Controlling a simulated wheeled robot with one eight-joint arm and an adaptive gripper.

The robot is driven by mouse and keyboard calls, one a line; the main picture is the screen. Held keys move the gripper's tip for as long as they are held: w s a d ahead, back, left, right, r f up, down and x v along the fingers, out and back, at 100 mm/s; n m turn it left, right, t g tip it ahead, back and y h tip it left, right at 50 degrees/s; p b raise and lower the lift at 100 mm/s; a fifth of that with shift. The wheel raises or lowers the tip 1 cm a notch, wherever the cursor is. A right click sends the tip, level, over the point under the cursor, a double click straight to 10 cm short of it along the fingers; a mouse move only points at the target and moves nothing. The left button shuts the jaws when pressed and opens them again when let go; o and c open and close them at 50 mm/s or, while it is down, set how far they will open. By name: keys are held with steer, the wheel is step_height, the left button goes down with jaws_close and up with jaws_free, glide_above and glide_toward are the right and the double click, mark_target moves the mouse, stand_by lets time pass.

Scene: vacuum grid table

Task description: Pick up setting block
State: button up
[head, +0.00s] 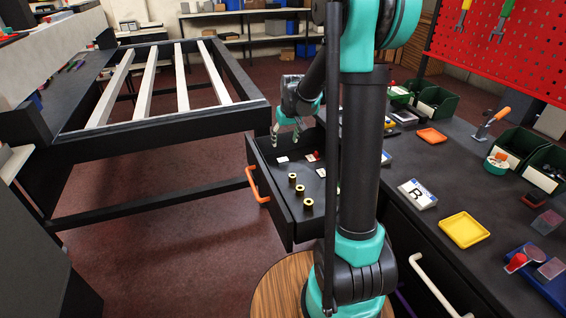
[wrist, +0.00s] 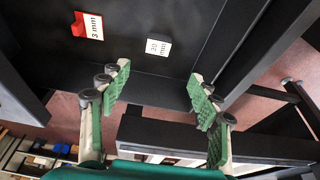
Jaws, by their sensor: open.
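My gripper (head: 286,133) is open and empty over the far end of the open drawer (head: 277,209). In the wrist view my gripper's (wrist: 160,95) green-padded fingers are spread wide, with nothing between them. Ahead of the fingers lies a small white square (wrist: 158,47) with a mm marking, perhaps 30 mm. Left of it is a red piece (wrist: 78,27) with a white "3 mm" label. The white square (head: 282,159) and the red piece (head: 313,156) also show in the head view. I cannot tell which item is the setting block.
Three brass-coloured cylinders (head: 299,190) stand in the drawer's nearer part. The drawer has an orange handle (head: 256,184). The bench at right holds a yellow tray (head: 464,230), an orange tray (head: 431,136) and green bins. A slatted frame table (head: 160,121) stands at left.

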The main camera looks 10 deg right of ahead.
glide_above(283, 160)
steer(key=s, duration=0.2)
steer(key=x, duration=0.3)
steer(key=s+x, duration=0.1)
steer(key=x, duration=0.2)
steer(key=shift+s+d+f, duration=0.1)
steer(key=shift+s+f, duration=0.05)
steer(key=shift+f, duration=0.3)
steer(key=shift+x, duration=2.65)
steer(key=shift+d, duration=0.2)
steer(key=c, duration=1.4)
steer(key=shift+r, duration=0.1)
